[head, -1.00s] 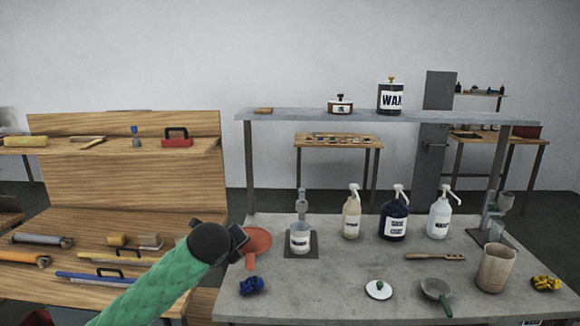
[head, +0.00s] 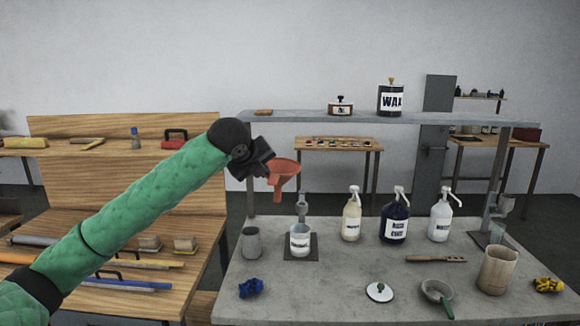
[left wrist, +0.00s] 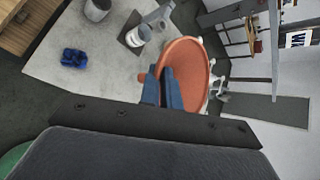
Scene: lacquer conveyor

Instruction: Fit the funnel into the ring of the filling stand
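The orange funnel (head: 285,172) is held in the air, mouth up and spout down, above the left part of the grey table. My left gripper (head: 267,170) is shut on its side; the left wrist view shows both fingers (left wrist: 165,90) at the rim of the funnel (left wrist: 190,70). The filling stand (head: 302,201) is below and slightly right of the funnel, with a grey upper part over a dark base plate. Its ring is too small to make out clearly. A white labelled jar (head: 300,240) stands on the plate. My right gripper is not in view.
A grey cup (head: 252,243) stands left of the stand, with a blue cloth (head: 250,287) in front. Pump bottles (head: 352,218) stand to the right. A shelf (head: 400,118) spans above the table's back, close to the funnel's height.

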